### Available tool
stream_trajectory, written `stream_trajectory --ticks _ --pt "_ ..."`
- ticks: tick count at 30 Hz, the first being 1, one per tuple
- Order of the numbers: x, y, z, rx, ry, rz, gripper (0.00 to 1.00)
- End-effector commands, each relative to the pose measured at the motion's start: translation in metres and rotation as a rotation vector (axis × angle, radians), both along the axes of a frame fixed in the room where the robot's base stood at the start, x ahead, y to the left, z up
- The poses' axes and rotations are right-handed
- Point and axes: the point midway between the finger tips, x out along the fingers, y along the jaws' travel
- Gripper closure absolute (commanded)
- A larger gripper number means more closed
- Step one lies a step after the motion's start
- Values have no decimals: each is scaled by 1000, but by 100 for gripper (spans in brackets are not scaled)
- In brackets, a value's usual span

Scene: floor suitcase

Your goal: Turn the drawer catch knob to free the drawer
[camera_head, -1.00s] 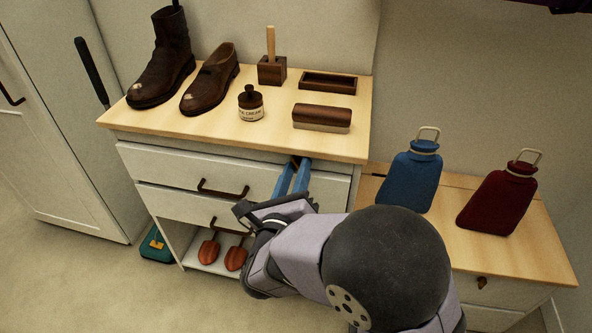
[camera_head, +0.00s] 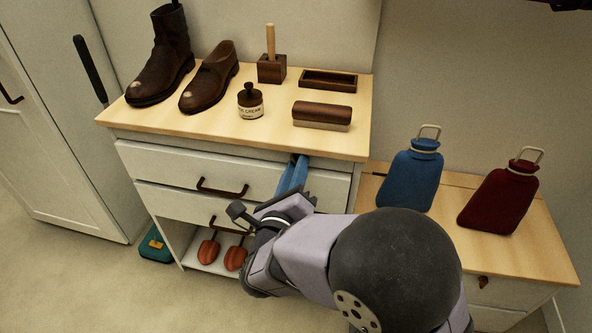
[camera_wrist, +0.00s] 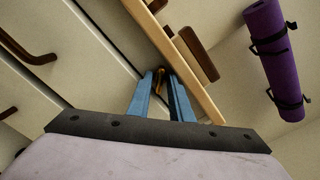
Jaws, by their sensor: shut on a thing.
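The drawer catch knob (camera_wrist: 160,74) is a small brown piece on the top drawer front, near its right end under the dresser top. In the wrist view it sits between the tips of my blue fingers. My gripper (camera_head: 299,164) is shut on the knob, reaching up to it from the lower right. In the head view my fingers hide most of the knob. The top drawer (camera_head: 160,162) is white with a dark bar handle (camera_head: 222,188), and its front looks flush with the dresser.
Boots, a cream jar (camera_head: 250,101), a brush (camera_head: 322,116) and wooden holders stand on the dresser top above my gripper. A blue bottle (camera_head: 408,178) and a red bottle (camera_head: 499,196) stand on the lower cabinet at right.

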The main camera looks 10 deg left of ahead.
Motion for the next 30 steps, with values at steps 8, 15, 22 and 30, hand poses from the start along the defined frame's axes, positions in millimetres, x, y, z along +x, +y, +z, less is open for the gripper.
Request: stream_trajectory --ticks 8,15,22,30 --pt "0 0 0 -251 -1 1 100" --pt "0 0 0 -476 0 2 100" --pt "0 0 1 -654 1 1 100" --pt "0 0 1 -782 0 2 100"
